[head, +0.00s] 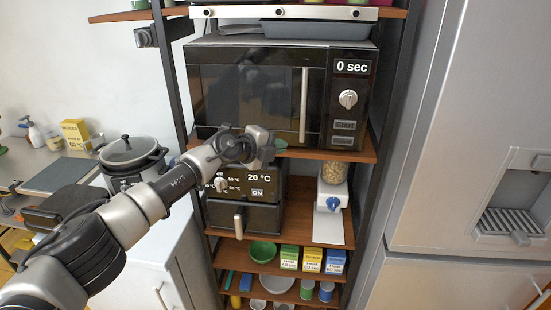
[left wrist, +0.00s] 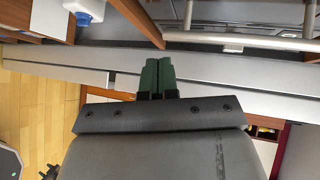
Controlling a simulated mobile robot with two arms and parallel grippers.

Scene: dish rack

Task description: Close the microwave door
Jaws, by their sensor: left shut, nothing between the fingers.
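The black microwave (head: 250,95) stands on a wooden shelf in the head view. Its door (head: 245,100) has a vertical silver handle (head: 304,105) and looks closed or nearly closed; I cannot tell if a small gap is left. My left gripper (head: 281,146) is in front of the door's lower edge, left of the handle's lower end. Its green fingertips (left wrist: 157,75) are together and empty in the left wrist view. A silver bar (left wrist: 240,38), likely the handle, lies beyond them there. My right gripper is not in view.
A toaster oven (head: 245,200) sits on the shelf below, beside a white dispenser (head: 328,205) with a blue knob. A large grey fridge (head: 470,130) stands to the right. A pot (head: 130,155) is on the left counter.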

